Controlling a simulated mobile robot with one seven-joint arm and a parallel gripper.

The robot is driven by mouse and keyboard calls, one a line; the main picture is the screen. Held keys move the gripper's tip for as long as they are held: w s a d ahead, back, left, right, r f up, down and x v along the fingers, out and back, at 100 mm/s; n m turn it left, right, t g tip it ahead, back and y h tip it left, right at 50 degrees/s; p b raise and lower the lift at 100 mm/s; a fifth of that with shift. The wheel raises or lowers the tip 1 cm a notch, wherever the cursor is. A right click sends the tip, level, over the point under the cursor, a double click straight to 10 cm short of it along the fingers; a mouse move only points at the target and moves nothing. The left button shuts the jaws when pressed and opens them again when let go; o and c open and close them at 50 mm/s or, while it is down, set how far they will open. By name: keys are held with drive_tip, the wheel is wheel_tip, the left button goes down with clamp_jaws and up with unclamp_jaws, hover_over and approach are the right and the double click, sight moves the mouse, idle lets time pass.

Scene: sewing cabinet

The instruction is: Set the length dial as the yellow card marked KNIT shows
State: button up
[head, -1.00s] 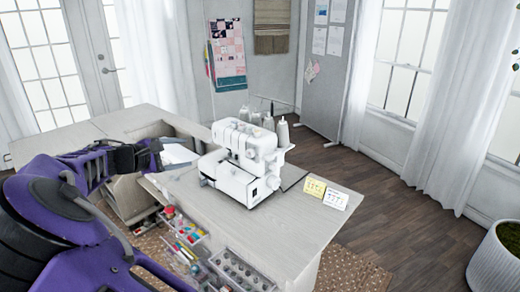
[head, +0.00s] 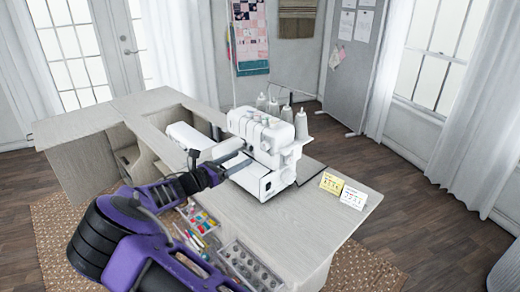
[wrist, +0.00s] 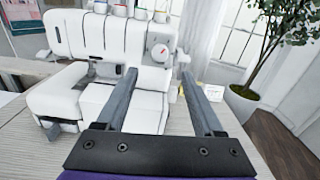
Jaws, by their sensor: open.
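The white sewing machine (head: 268,145) stands on the cabinet top. In the wrist view its front (wrist: 110,45) fills the upper left, with a round dial (wrist: 160,53) bearing a red mark on its right part; the dial's setting is too small to read. The yellow card (head: 332,183) stands on the table right of the machine, beside a white card (head: 353,197); their writing is not legible. My gripper (wrist: 158,75) is open and empty, its two long fingers pointing at the machine with the dial between their tips in the picture. Contact cannot be told.
Open drawers with colourful thread (head: 203,220) and a tray of bobbins (head: 248,266) sit at the cabinet's front, below my arm. Thread cones (head: 284,112) stand behind the machine. The tabletop (head: 285,222) in front of the machine is clear. A potted plant (wrist: 242,95) stands on the floor at right.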

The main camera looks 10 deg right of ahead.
sight(263, 147)
drive_tip(key=x, duration=0.9)
drive_tip(key=shift+w+d, duration=0.15)
drive_tip(key=shift+d, duration=0.05)
clamp_jaws()
